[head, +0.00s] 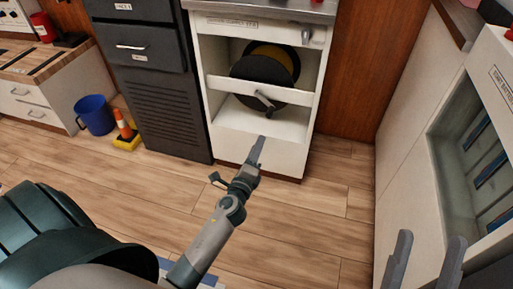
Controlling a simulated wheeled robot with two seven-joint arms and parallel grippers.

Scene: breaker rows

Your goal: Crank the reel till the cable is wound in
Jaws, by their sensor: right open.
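The reel (259,66) is a black drum with a dull yellow disc or winding, set inside an open white cabinet (221,146). A grey crank (264,99) sticks out at its lower front, by a white crossbar. No loose length of cable can be made out. My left gripper (260,142) points up toward the cabinet. In the picture its tip lies just below the crank, with a gap between them. Its fingers are seen nearly edge-on, so their opening cannot be judged. My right gripper (428,262) is at the bottom right, open and empty, away from the reel.
A dark drawer cabinet (165,105) stands left of the reel cabinet. A blue bucket (95,115) and an orange cone on a yellow base (126,138) stand on the floor farther left. A white cabinet with a recessed panel (415,120) is at the right. Wooden floor (320,215) between is clear.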

